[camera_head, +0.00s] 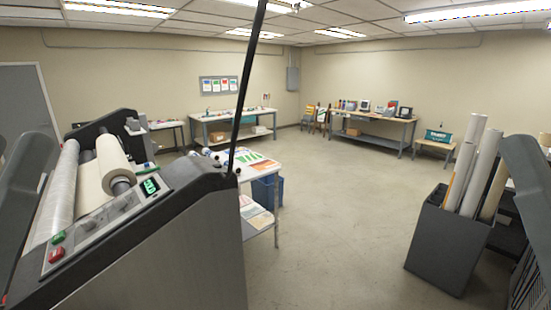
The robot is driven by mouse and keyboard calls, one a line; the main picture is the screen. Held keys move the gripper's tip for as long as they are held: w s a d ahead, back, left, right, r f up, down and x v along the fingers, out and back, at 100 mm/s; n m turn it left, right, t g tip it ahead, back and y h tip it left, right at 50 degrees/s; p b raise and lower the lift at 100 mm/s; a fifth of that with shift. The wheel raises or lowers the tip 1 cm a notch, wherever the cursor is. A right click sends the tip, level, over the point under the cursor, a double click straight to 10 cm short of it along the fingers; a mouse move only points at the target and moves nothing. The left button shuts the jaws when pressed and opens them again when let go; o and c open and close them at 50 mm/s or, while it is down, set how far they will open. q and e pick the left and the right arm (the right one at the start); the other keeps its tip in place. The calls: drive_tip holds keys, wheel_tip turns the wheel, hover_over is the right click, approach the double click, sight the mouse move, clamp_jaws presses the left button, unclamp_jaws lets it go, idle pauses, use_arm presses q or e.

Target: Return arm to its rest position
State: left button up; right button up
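Neither of my grippers shows in the head view. Grey links that look like parts of my left and right arms stand at the left and right picture edges. Whatever the arms end in is outside the picture, so I cannot see whether the grippers hold anything.
The laminator (170,255) fills the left foreground, with a white roll (113,162) on top. A dark bin (447,243) of upright rolls stands at right. A white table (245,175) with prints is behind the laminator. Workbenches (375,118) line the far walls. The middle floor is clear.

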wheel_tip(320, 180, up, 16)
drive_tip(key=p, duration=1.3)
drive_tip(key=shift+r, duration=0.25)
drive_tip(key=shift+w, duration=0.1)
